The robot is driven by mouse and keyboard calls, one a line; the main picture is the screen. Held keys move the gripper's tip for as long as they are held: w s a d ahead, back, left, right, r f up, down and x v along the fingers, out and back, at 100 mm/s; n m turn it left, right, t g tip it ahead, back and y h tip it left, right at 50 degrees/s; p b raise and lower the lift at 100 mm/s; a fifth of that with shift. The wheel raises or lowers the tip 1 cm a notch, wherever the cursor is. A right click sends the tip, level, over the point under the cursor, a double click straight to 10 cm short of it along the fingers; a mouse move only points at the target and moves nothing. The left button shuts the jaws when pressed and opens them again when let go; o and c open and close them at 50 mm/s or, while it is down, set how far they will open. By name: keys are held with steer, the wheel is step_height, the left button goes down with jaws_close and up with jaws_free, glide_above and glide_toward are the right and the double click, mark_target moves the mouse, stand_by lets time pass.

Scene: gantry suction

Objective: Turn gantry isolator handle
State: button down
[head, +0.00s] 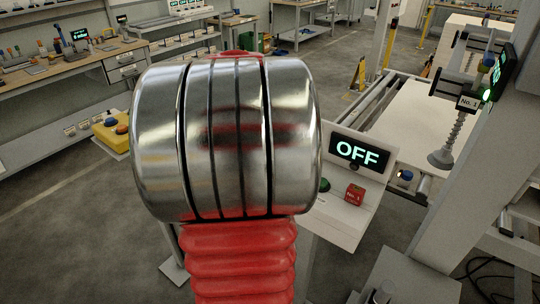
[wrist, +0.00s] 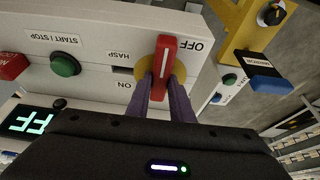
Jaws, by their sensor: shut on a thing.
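The red isolator handle (wrist: 165,58) shows in the wrist view on a yellow round plate (wrist: 145,68) at the end of a pale control panel (wrist: 95,22). The handle stands nearly upright in the picture. The upside-down OFF label (wrist: 191,46) is to its right and the ON label (wrist: 125,85) is at its lower left. My gripper (wrist: 167,84) is shut on the handle, with one purple finger on each side. In the head view my arm covers the handle and gripper. The panel's display (head: 357,152) reads OFF.
A green button (wrist: 65,64) and a red block (wrist: 12,66) sit on the panel. A yellow bracket (wrist: 245,30) with a blue part (wrist: 270,84) stands right of the handle. In the head view, the gantry bed (head: 420,118) and a suction cup (head: 441,158) are at the right.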

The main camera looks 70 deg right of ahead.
steer(key=shift+d+r, duration=0.1)
stand_by(0.3)
steer(key=c, duration=1.6)
jaws_free()
steer(key=shift+o, duration=0.2)
steer(key=v, duration=1.3)
steer(key=shift+a+r, duration=0.2)
steer(key=shift+a, duration=0.1)
steer(key=shift+w, duration=0.1)
